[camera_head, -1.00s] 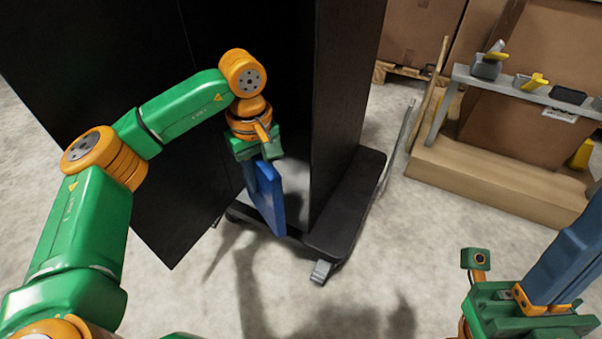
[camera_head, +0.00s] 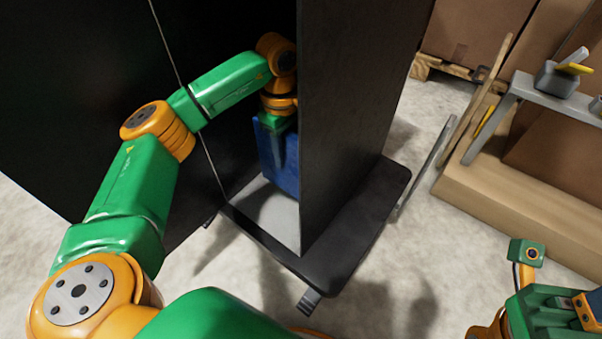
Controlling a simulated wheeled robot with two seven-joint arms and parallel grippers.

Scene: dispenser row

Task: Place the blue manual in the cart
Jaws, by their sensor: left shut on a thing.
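The blue manual (camera_head: 287,172) is upright inside the black cart, a little above its pale floor as far as I can tell. My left gripper (camera_head: 274,143) is shut on the manual's upper part, and the arm reaches in from the left. The cart (camera_head: 352,120) has tall dark walls, an open front and a black base (camera_head: 340,235) on casters. Its near right wall hides part of the manual and of my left wrist. My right gripper (camera_head: 560,300) is at the lower right, partly cut off; its fingers are not clear.
Large brown boxes (camera_head: 470,35) are behind. Pale concrete floor (camera_head: 400,275) is free in front of the cart.

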